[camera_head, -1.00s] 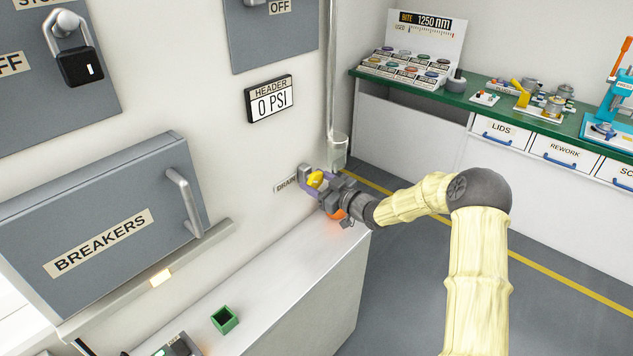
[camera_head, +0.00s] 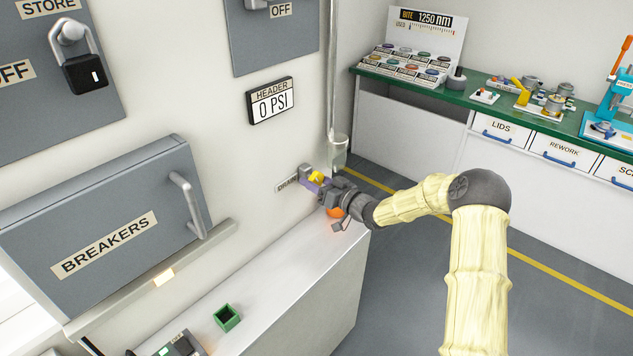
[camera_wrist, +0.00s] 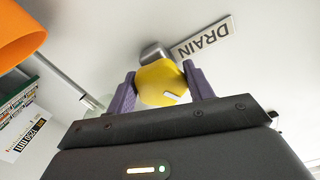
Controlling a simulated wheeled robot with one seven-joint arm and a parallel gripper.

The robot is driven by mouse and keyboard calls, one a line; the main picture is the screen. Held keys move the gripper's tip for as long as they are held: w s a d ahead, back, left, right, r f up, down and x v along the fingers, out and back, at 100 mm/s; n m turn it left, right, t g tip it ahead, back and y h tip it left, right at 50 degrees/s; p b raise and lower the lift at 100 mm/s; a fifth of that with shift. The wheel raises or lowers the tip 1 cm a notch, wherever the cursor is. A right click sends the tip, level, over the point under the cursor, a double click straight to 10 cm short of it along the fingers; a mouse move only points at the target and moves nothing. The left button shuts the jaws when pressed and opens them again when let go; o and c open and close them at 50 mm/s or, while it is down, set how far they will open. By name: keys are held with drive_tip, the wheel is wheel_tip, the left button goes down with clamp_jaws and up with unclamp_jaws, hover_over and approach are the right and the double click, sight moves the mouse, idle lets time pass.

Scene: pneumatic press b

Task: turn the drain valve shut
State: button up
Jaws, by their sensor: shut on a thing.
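The drain valve has a yellow handle (camera_wrist: 160,84) on a grey metal body (camera_wrist: 155,51) that comes out of the white wall. In the wrist view the DRAIN label (camera_wrist: 204,46) appears upside down beside it. My gripper (camera_wrist: 160,88) is shut on the yellow handle, with one purple finger on each side. In the head view my gripper (camera_head: 315,180) is at the wall by the label, and the yellow handle (camera_head: 316,176) shows partly between the fingers. The fingers hide part of the handle.
A vertical pipe with a clear cup (camera_head: 336,150) hangs just right of the valve. A white ledge (camera_head: 290,260) lies below, with a small green box (camera_head: 226,317). The header display (camera_head: 270,100) reads 0 PSI. The breakers box (camera_head: 105,235) is at left.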

drive_tip(key=o, duration=1)
drive_tip(key=shift+c, duration=0.2)
drive_tip(key=b+v, duration=0.2)
drive_tip(key=v, duration=1.5)
drive_tip(key=shift+s+d, duration=0.2)
